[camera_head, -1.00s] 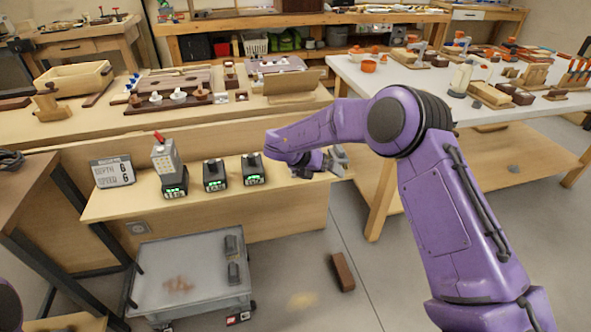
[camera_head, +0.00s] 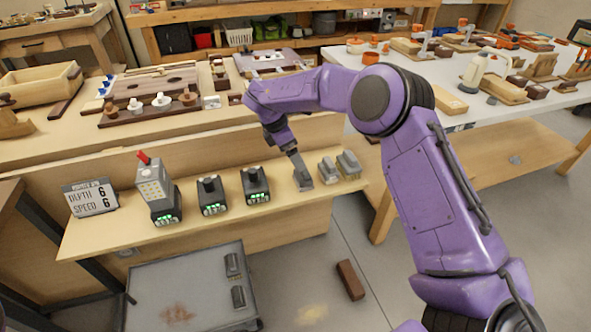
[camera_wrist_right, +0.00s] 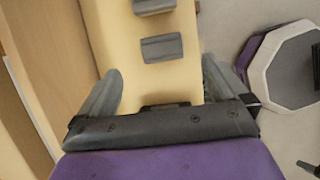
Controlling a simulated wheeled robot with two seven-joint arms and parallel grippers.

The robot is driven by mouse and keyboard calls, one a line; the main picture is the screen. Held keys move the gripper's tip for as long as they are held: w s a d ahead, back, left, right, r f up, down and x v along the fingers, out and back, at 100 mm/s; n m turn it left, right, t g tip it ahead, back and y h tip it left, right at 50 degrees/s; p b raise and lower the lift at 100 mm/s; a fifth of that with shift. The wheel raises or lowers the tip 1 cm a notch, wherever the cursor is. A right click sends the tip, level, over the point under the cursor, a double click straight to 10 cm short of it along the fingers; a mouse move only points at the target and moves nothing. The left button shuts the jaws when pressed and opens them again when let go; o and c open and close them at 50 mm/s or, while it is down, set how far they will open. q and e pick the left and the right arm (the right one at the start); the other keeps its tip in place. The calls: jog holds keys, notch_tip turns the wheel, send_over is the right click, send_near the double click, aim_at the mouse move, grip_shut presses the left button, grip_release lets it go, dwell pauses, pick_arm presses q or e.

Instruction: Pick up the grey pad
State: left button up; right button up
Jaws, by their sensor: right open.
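Two small grey blocks sit at the right end of the wooden shelf in the head view: a nearer grey pad (camera_head: 328,170) and another grey block (camera_head: 348,163) beside it. The right wrist view shows a grey pad (camera_wrist_right: 162,47) lying on the pale wood ahead of the fingers, with a second grey block (camera_wrist_right: 153,6) cut off at the top edge. My right gripper (camera_head: 303,182) points down to the left of the pads in the head view. In the wrist view its fingers (camera_wrist_right: 160,82) are spread and empty. My left gripper is out of view.
On the shelf (camera_head: 150,235), several dark chargers (camera_head: 212,196) with green lights stand left of my gripper, beside a sign (camera_head: 90,197). The bench (camera_head: 60,140) rises behind. A grey cart (camera_head: 190,275) stands below, and a brown block (camera_head: 350,280) lies on the floor.

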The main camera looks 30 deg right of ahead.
aim_at(305, 172)
jog(key=x, duration=1)
jog(key=shift+s+d+r+p, duration=0.1)
jog(key=shift+d+p, duration=0.1)
jog(key=shift+p, duration=0.1)
jog(key=c, duration=0.9)
